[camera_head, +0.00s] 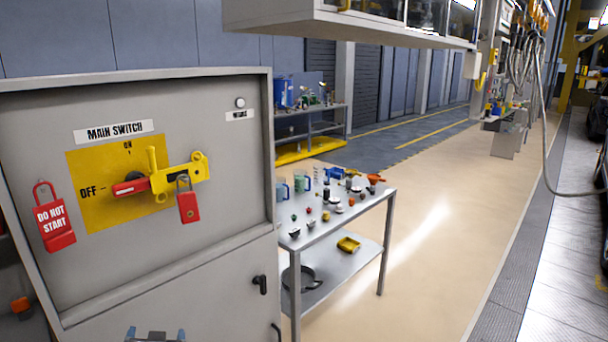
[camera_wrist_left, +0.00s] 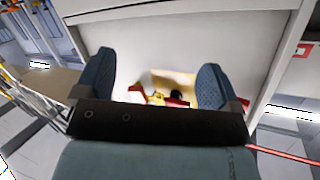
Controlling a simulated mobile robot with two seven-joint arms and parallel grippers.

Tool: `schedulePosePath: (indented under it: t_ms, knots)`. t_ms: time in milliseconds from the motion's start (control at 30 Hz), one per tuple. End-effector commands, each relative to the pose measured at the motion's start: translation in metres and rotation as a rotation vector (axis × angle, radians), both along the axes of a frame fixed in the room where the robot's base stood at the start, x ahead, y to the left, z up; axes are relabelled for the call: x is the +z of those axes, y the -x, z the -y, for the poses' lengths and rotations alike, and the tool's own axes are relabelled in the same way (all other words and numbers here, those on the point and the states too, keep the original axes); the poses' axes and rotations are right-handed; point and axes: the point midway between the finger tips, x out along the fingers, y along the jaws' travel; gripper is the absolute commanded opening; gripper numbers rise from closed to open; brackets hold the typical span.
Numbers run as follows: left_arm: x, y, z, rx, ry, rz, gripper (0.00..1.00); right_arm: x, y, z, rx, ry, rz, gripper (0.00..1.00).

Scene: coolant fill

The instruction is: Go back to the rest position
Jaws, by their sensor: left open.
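The grey cabinet (camera_head: 200,240) has a main switch on a yellow plate (camera_head: 90,165). The red switch handle (camera_head: 130,187) lies level, pointing to OFF. A yellow hasp (camera_head: 180,177) sits across it, and a red padlock (camera_head: 188,207) hangs from the hasp. A red DO NOT START lock (camera_head: 55,220) hangs at the panel's left. My left gripper (camera_head: 155,337) shows at the bottom edge of the head view, below and apart from the switch. In the left wrist view my left gripper (camera_wrist_left: 153,78) is open and empty, with the panel beyond it. My right gripper is not in view.
A metal table (camera_head: 345,222) with cups, fittings and small tools stands right of the cabinet. Its lower shelf holds a yellow item (camera_head: 348,244) and a dark pan. An overhead cabinet (camera_head: 350,25) hangs above. The floor (camera_head: 440,240) to the right is clear.

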Motion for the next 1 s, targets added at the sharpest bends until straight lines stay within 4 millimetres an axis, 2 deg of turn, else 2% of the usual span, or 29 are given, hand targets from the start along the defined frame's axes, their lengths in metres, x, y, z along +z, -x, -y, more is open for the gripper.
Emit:
schedulePosePath:
  t_ms: [33,100,200,300,400,500,633,1000]
  knots:
    - [-0.033,0.021,0.014,-0.086,0.016,-0.060,0.88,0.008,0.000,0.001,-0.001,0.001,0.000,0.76]
    - [-0.074,0.051,0.035,-0.199,0.052,-0.122,0.88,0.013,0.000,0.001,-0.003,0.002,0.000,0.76]
    - [-0.122,0.101,0.062,-0.336,0.124,-0.195,0.88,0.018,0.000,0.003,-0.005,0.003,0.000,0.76]
    - [-0.157,0.153,0.084,-0.433,0.204,-0.247,0.88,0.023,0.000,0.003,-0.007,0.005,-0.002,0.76]
    - [-0.179,0.197,0.099,-0.493,0.275,-0.281,0.88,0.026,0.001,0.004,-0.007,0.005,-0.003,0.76]
    - [-0.191,0.225,0.107,-0.522,0.323,-0.299,0.88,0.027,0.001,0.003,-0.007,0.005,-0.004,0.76]
    - [-0.196,0.239,0.112,-0.535,0.350,-0.306,0.88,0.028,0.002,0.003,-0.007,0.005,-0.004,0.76]
    - [-0.196,0.239,0.112,-0.535,0.352,-0.306,0.88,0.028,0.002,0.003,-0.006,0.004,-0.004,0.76]
